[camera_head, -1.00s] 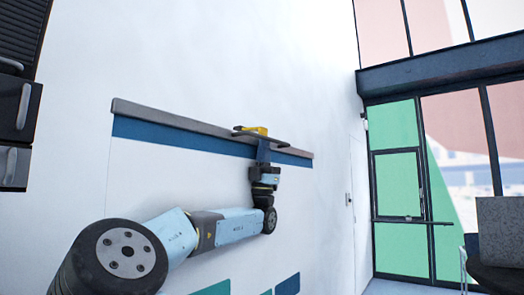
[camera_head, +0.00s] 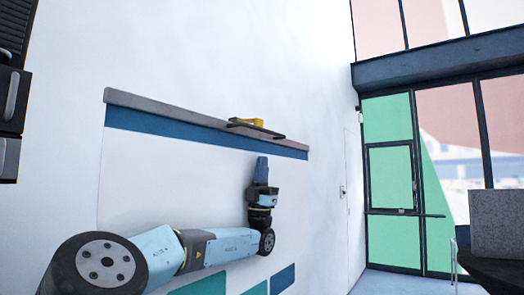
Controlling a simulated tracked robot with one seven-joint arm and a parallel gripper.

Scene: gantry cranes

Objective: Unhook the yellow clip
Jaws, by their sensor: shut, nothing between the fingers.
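The yellow clip (camera_head: 249,121) sits at the top edge of the wall panel, on or against a dark flat bar (camera_head: 257,130) that lies along the grey rail (camera_head: 160,112). I cannot make out how the clip is fastened. My gripper (camera_head: 262,159) points upward below the rail, in front of the white part of the panel. It is shut and empty, with a visible gap in the picture between its tip and the clip.
A blue stripe (camera_head: 180,134) runs under the rail. Dark cabinets (camera_head: 12,100) stand at the far left. A glazed green door (camera_head: 391,178) and a grey box (camera_head: 496,222) are at the right. The wall around the clip is clear.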

